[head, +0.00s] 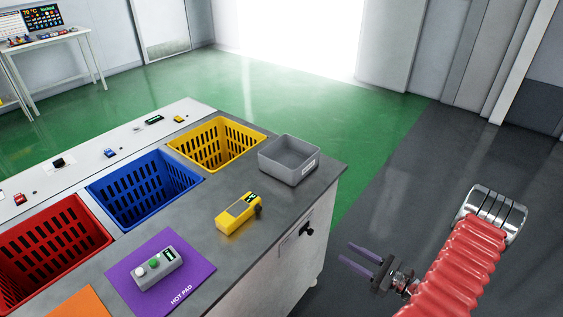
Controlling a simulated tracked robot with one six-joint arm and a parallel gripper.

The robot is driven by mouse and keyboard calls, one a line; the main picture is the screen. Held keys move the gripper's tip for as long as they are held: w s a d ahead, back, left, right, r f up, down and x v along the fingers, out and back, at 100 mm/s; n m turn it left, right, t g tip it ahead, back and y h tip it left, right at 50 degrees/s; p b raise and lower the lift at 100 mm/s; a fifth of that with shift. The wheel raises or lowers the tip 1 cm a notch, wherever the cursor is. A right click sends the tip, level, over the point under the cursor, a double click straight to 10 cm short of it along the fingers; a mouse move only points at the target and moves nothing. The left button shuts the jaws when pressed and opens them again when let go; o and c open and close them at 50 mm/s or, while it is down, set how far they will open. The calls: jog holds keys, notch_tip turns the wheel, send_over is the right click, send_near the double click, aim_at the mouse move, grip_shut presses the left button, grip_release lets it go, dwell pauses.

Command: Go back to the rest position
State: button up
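My gripper (346,251) is at the lower right of the head view, at the end of my red-sleeved arm. Its two purple-grey fingers point left and stand apart with nothing between them. It is to the right of the workbench (300,190), over the dark grey floor, and touches nothing that I can see.
The bench holds red (50,245), blue (145,185) and yellow (215,140) baskets, a grey bin (290,160), a yellow device (238,213), and a grey button box (157,268) on a purple pad (195,278). Floor right of the bench is clear.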

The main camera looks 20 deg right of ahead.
jog(key=shift+f, duration=0.1)
jog(key=s+a+f+n+g+y, duration=0.2)
jog(key=s+a+n+g+y, duration=0.1)
jog(key=s+a+g, duration=0.3)
jog(key=s+a+r+n+g, duration=0.3)
jog(key=a+r+n+g, duration=0.4)
jog(key=n, duration=0.2)
jog(key=a+r+n+t+h, duration=0.1)
jog(key=a+r+n+h, duration=0.2)
jog(key=r, duration=0.7)
jog(key=a+r+n+t+h, duration=0.1)
jog(key=a+r+n+h, duration=0.3)
jog(key=a+r+n, duration=0.3)
jog(key=a+r+n+h, duration=0.4)
jog(key=a+r+n, duration=0.2)
jog(key=r, duration=0.7)
jog(key=shift+s+r+n+t, duration=0.2)
jog(key=shift+s+n+t, duration=0.25)
jog(key=shift+n, duration=0.75)
